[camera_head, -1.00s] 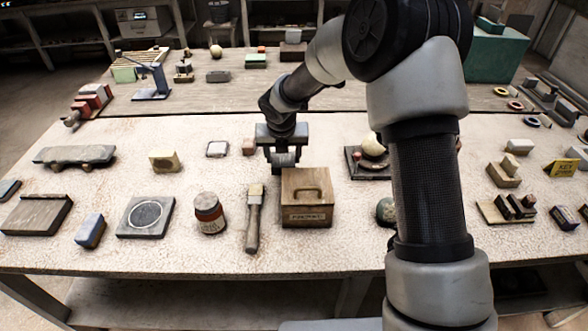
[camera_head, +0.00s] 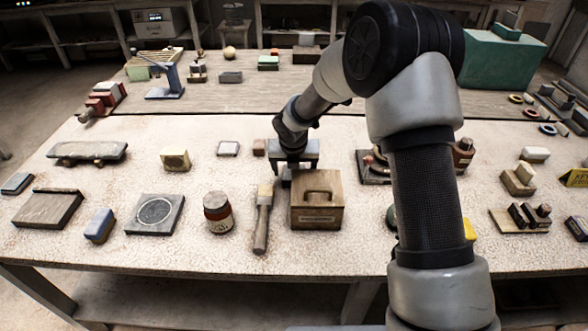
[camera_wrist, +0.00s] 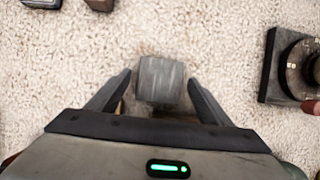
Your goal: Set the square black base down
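A dark square base (camera_head: 371,172) with a round part and a small reddish piece on it sits on the table, partly behind my arm. It also shows at the right edge of the wrist view (camera_wrist: 271,75), apart from my gripper. My gripper (camera_head: 292,170) is low behind the wooden box. In the wrist view my gripper (camera_wrist: 158,85) has its fingers spread around a grey block (camera_wrist: 160,82), with a narrow gap on the left; contact on the right is unclear. Another dark square slab (camera_head: 153,222) with a pale ring lies at the front left.
The wooden handled box (camera_head: 317,212) stands just in front of my gripper. A brush (camera_head: 262,225) and a jar (camera_head: 217,212) are to its left. A small reddish block (camera_head: 259,147) is close by.

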